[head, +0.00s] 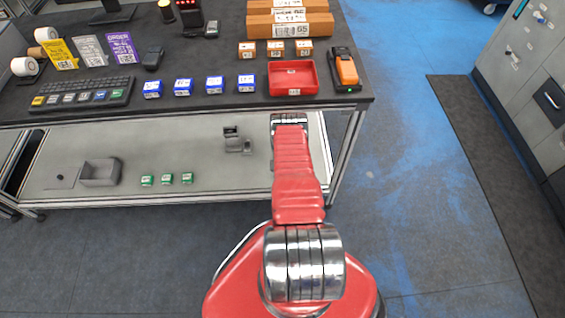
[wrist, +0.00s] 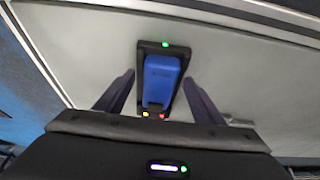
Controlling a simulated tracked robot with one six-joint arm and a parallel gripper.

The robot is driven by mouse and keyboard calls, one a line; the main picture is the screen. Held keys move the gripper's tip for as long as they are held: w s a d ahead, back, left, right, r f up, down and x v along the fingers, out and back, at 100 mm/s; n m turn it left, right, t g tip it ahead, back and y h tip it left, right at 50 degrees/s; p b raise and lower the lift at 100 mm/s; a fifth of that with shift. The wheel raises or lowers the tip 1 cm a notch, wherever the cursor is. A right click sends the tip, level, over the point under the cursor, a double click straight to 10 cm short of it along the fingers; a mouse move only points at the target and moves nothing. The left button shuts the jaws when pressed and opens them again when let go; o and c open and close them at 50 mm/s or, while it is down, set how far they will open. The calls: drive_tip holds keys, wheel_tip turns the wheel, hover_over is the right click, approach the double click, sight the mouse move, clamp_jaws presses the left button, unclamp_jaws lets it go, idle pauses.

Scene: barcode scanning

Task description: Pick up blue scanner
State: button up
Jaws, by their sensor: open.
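The blue scanner (wrist: 161,80) lies in a dark holder (wrist: 146,54) on a pale surface, in the middle of the wrist view. A green light shows at the holder's far end, with yellow and red lights near the scanner's near end. My gripper (wrist: 158,90) is open, one finger on each side of the scanner. A gap shows between each finger and the holder; height above it is hard to tell. In the head view my arm reaches toward the right end of the lower shelf (head: 215,180); the blue scanner and the gripper fingers cannot be made out there.
The black tabletop (head: 190,65) overhangs the shelf. It carries an orange scanner (head: 346,70), a red tray (head: 293,90) and several small blue boxes. Small green boxes (head: 167,179), a grey bin (head: 100,172) and a grey bracket (head: 233,140) are on the shelf, left of my arm.

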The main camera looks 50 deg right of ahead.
idle(0.3)
drive_tip(key=c, duration=1.3)
drive_tip(key=shift+r, duration=0.15)
drive_tip(key=shift+r, duration=0.9)
drive_tip(key=shift+v, duration=0.8)
drive_tip(key=s+a, duration=1.1)
drive_tip(key=a, duration=0.2)
drive_tip(key=shift+s, duration=0.2)
